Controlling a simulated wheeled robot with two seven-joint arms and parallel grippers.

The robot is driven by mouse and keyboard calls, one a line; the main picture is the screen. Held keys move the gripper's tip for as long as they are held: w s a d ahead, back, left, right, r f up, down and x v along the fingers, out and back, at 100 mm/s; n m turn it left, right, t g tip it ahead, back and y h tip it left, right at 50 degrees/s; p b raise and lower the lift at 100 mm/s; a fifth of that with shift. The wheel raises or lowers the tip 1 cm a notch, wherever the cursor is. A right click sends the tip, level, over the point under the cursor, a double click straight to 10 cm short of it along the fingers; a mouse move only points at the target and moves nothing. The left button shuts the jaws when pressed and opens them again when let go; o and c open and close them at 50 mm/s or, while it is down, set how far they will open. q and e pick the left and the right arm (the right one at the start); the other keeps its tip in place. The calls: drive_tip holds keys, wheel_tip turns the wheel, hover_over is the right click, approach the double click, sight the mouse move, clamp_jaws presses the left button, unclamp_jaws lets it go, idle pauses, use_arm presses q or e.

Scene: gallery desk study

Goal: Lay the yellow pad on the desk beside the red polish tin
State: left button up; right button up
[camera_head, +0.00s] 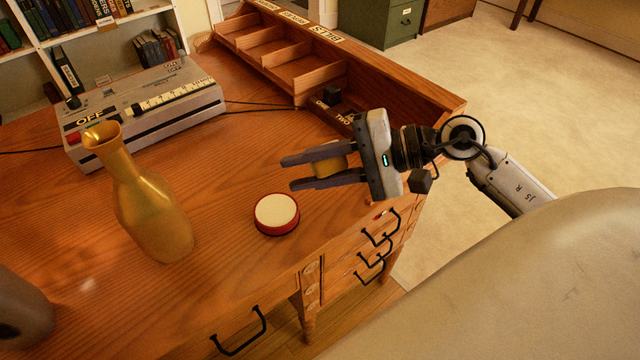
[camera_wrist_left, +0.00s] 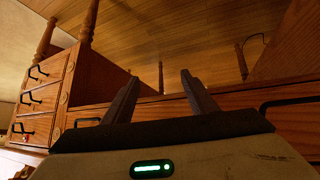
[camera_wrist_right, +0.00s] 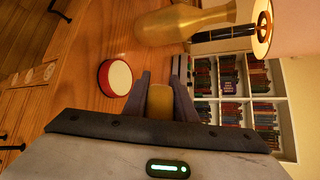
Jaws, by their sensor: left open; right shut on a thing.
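The yellow pad (camera_head: 331,165) is between the fingers of my right gripper (camera_head: 288,172), which is shut on it. It also shows in the right wrist view (camera_wrist_right: 160,102). The gripper is over the right part of the wooden desk (camera_head: 225,285), above and to the right of the polish tin; I cannot tell its exact height. The round red polish tin (camera_head: 277,214) with a pale top sits on the desk near its front edge. My left gripper (camera_wrist_left: 160,76) is open and empty in the left wrist view, in front of the desk's drawers.
A brass vase (camera_head: 150,205) stands left of the tin. A grey device (camera_head: 150,110) with an OFF label sits behind it, cables running right. A wooden compartment rack (camera_head: 290,70) lines the desk's back right. Desk around the tin is clear.

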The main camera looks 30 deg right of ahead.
drive_tip(key=w+d+m+p, duration=0.2)
drive_tip(key=w+d+m, duration=0.4)
drive_tip(key=m, duration=0.8)
drive_tip(key=shift+h, duration=0.4)
drive_tip(key=f, duration=0.2)
drive_tip(key=a+f, duration=0.1)
drive_tip(key=f, duration=0.1)
drive_tip(key=w+f, duration=0.1)
drive_tip(key=f, duration=0.1)
drive_tip(key=shift+w+a+f+b, duration=0.1)
drive_tip(key=shift+a+f+b, duration=0.1)
drive_tip(key=shift+b, duration=0.1)
wheel_tip(320, 180, down, 4)
drive_tip(key=shift+r, duration=0.1)
drive_tip(key=shift+f, duration=0.2)
